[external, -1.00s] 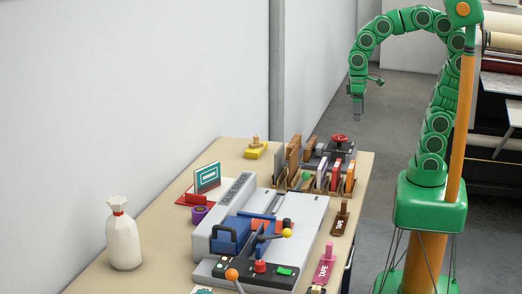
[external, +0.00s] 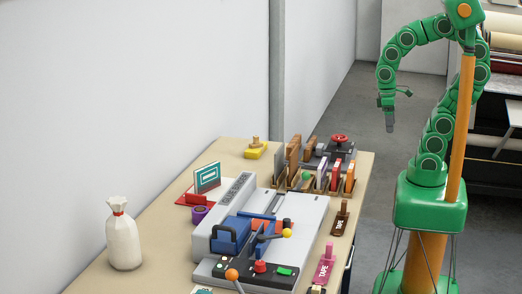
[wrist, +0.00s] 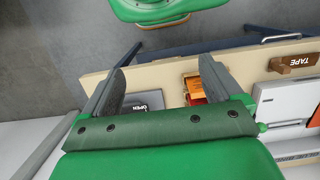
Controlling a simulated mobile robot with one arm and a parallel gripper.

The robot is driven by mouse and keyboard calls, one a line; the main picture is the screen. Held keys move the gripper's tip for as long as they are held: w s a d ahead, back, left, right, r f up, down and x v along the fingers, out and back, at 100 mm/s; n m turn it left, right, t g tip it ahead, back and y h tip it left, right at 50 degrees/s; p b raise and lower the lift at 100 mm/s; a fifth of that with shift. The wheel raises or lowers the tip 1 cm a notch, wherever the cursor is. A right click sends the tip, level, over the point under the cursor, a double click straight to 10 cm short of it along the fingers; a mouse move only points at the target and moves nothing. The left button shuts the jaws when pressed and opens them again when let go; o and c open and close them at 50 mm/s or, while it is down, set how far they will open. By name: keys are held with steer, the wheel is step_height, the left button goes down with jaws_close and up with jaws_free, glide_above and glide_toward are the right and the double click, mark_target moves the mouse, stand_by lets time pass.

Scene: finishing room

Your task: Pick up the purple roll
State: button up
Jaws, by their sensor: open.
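My gripper (external: 389,126) hangs in the air to the right of the table, far from the roll, pointing down. In the wrist view its two fingers (wrist: 166,76) are spread apart with nothing between them.
The grey machine (external: 292,215) with levers fills the table's middle. A white sack (external: 124,238) stands at the left. A yellow stamp (external: 255,149), a wooden rack of upright items and tape dispensers (external: 326,265) are also on the table (external: 160,232). A wall runs along its left.

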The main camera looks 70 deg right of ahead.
steer(key=w+a+r+n+y, duration=0.1)
steer(key=w+a+n+y, duration=0.15)
steer(key=w+a, duration=0.65)
steer(key=w+a+r+n+y, duration=0.1)
steer(key=w+a+n, duration=0.2)
steer(key=w, duration=1.2)
steer(key=w+a+r+n+y, duration=0.1)
steer(key=w+a+n+y, duration=0.15)
steer(key=w+a, duration=0.65)
steer(key=n+y, duration=0.6)
steer(key=n, duration=0.6)
glide_above(202, 206)
steer(key=w+d, duration=0.1)
steer(key=d, duration=0.5)
step_height(202, 206, down, 13)
steer(key=shift+g, duration=0.3)
step_height(202, 206, down, 7)
steer(key=shift+a+f, duration=0.1)
steer(key=shift+a, duration=0.05)
steer(key=shift+x, duration=2.45)
steer(key=shift+c, duration=0.2)
